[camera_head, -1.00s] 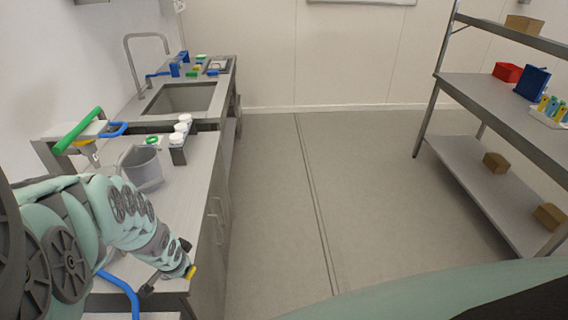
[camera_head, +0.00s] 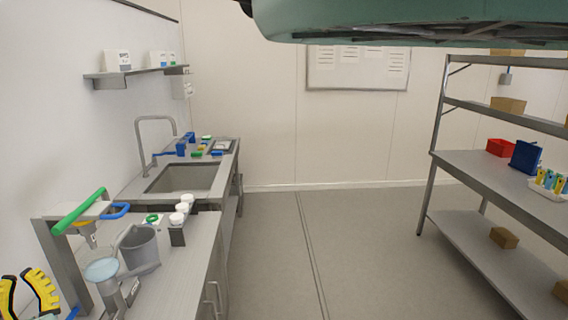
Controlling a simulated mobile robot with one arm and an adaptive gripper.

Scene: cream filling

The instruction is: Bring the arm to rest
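My gripper (camera_head: 25,282) shows at the lower left edge as two yellow and black fingers pointing up. The fingers are apart, with nothing visible between them. A teal part of my arm (camera_head: 400,20) crosses the top of the view, close to the camera. The rest of the arm is out of view.
The left counter (camera_head: 185,270) holds a stand with a green lever (camera_head: 80,212), a grey bucket (camera_head: 139,248), white-lidded jars (camera_head: 178,218) and a device with a pale blue bowl (camera_head: 101,271). A sink (camera_head: 183,178) lies beyond. Shelving (camera_head: 478,170) stands right. The middle floor is clear.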

